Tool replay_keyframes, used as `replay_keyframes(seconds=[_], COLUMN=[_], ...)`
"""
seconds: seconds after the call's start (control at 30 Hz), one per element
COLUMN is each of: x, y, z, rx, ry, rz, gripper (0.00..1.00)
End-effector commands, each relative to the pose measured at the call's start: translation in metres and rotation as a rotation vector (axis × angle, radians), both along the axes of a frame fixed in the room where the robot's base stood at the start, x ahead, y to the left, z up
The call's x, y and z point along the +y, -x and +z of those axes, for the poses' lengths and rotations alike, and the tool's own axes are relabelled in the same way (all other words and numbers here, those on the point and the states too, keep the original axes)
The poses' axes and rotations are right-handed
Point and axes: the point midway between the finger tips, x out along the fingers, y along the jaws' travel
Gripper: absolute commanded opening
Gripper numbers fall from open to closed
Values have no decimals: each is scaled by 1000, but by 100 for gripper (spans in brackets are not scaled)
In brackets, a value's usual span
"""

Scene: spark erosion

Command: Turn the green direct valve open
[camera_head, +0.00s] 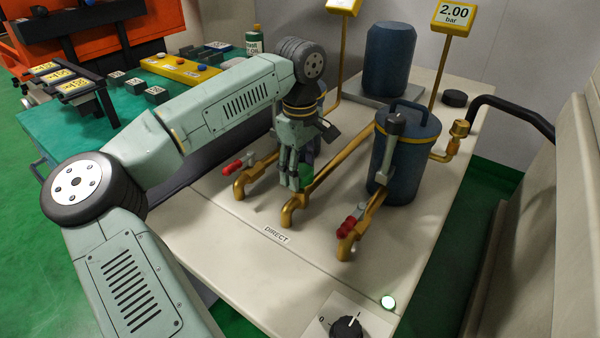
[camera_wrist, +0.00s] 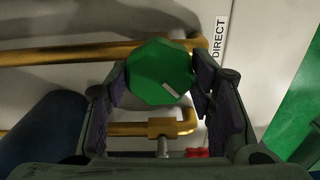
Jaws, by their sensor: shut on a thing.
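The green direct valve (camera_wrist: 160,73) is a faceted knob with a small pale mark, seen from above in the wrist view. It sits over a brass pipe (camera_wrist: 60,54). My gripper (camera_wrist: 158,82) has a finger on either side of the knob and is shut on it. In the head view my gripper (camera_head: 296,180) points down over the middle pipe, and only a bit of the green knob (camera_head: 306,175) shows behind the fingers. The "DIRECT" label (camera_head: 276,235) lies on the bench in front of that pipe; the label also shows in the wrist view (camera_wrist: 219,38).
A pipe with a red-handled valve (camera_head: 233,167) stands to the left, and another red-handled valve (camera_head: 350,225) to the right. A dark blue tank (camera_head: 405,150) stands close on the right. A gauge (camera_head: 454,17) reads 2.00 bar. A dial (camera_head: 347,327) is at the front.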

Motion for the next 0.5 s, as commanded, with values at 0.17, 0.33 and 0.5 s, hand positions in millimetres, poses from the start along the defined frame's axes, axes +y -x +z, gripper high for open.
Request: replay_keyframes(seconds=[0.17,0.33,0.5], x=[0,1,1], y=[0,0,0], z=[-1,-1,-1], rx=[-3,-2,-2], ry=[-1,-2,-1], rz=[167,329,490], gripper=[21,21,21])
